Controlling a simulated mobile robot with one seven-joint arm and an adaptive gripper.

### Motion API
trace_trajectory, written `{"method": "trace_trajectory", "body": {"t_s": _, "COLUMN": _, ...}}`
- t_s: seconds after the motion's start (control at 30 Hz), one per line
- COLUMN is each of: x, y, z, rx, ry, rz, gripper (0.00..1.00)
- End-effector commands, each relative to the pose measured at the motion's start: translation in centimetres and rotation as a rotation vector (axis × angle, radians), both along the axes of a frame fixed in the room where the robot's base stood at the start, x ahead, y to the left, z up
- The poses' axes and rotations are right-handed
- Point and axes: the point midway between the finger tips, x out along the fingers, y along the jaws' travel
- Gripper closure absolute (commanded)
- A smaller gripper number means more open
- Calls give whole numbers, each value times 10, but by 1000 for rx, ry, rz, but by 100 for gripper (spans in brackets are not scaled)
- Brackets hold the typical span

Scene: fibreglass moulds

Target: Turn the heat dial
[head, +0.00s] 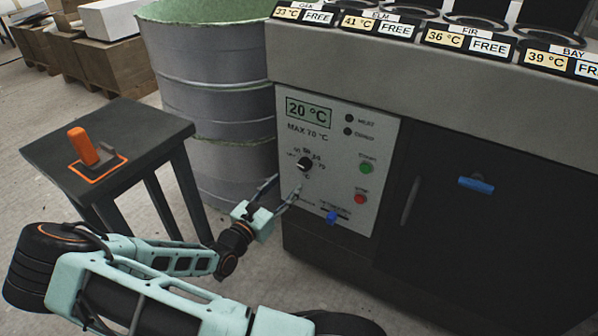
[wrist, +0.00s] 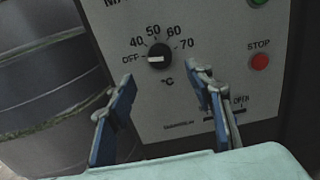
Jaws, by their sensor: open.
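The heat dial (head: 304,164) is a round black knob on the white control panel (head: 375,150). In the wrist view the dial (wrist: 159,56) has a white pointer aimed left at OFF, with marks 40, 50, 60 and 70 around it. The display (head: 308,111) reads 20 °C, with MAX 70 °C below it. My gripper (head: 284,188) is open and empty, in front of the panel and a little below the dial. In the wrist view its two fingertips (wrist: 163,82) lie to the lower left and lower right of the dial, apart from it.
A green START button (head: 366,168) and red STOP button (head: 360,199) sit right of the dial. A blue handle (head: 332,217) is low on the panel. A metal drum (head: 215,100) stands left of the cabinet. A small table (head: 135,130) holds an orange-handled object (head: 83,147).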

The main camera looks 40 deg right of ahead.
Motion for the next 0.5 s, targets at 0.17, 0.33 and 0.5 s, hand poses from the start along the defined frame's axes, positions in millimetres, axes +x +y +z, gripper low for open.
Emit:
{"method": "trace_trajectory", "body": {"t_s": 0.17, "x": 13, "y": -33, "z": -3, "rx": 0, "ry": -2, "rz": -3, "gripper": 52}}
{"method": "trace_trajectory", "body": {"t_s": 0.33, "x": 24, "y": -60, "z": -2, "rx": 0, "ry": -3, "rz": -2, "gripper": 52}}
{"method": "trace_trajectory", "body": {"t_s": 0.5, "x": 32, "y": -77, "z": -1, "rx": 2, "ry": -4, "rz": -1, "gripper": 52}}
